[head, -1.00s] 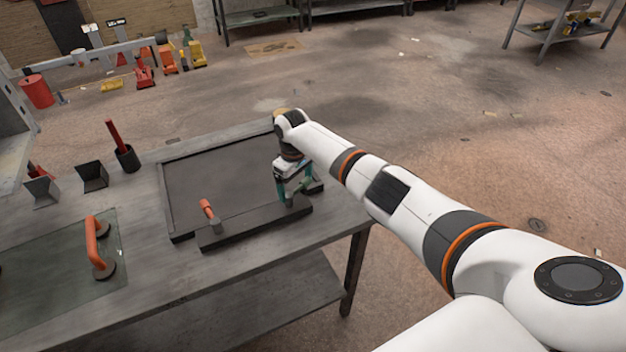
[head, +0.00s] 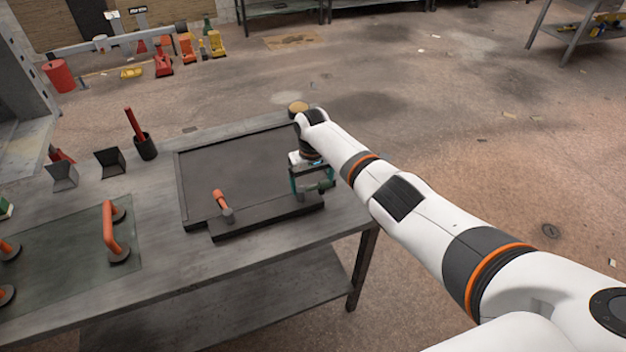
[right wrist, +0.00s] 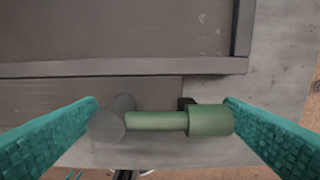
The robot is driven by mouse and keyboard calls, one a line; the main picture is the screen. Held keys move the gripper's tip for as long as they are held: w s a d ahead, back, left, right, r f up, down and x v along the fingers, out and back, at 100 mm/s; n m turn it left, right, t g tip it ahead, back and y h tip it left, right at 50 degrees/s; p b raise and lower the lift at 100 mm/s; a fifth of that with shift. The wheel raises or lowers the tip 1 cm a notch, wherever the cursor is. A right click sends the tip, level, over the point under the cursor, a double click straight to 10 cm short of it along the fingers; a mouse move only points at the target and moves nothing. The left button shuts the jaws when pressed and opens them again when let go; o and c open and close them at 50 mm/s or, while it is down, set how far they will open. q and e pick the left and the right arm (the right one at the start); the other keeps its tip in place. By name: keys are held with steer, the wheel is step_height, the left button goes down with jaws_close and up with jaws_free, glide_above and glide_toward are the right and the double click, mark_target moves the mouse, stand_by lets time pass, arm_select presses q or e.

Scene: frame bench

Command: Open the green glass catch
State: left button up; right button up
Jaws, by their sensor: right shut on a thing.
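The green glass catch (right wrist: 160,121) lies crosswise in the right wrist view, a green lever with a thicker green end and a grey round pivot. My right gripper (right wrist: 165,115) has its teal fingers at the two ends of the catch, shut on it. In the head view, my right gripper (head: 313,188) is at the right end of the front rail of the dark frame (head: 265,221), and it largely hides the catch there. An orange catch (head: 223,203) stands on the left part of the same rail. My left gripper is not in view.
A glass pane (head: 60,265) with orange-handled suction lifters (head: 110,228) lies on the bench's left. Black holders (head: 110,162) and a cup with a red-handled tool (head: 145,146) stand behind it. Open floor lies right of the bench.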

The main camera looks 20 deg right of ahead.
steer(key=shift+w+d+r, duration=0.2)
steer(key=shift+d+r, duration=0.05)
steer(key=shift+d, duration=0.1)
steer(key=o, duration=1)
steer(key=shift+c, duration=0.2)
steer(key=shift+o, duration=0.8)
steer(key=shift+s+f, duration=0.1)
steer(key=shift+r, duration=0.5)
step_height(320, 180, up, 11)
steer(key=b, duration=0.1)
steer(key=shift+b, duration=0.4)
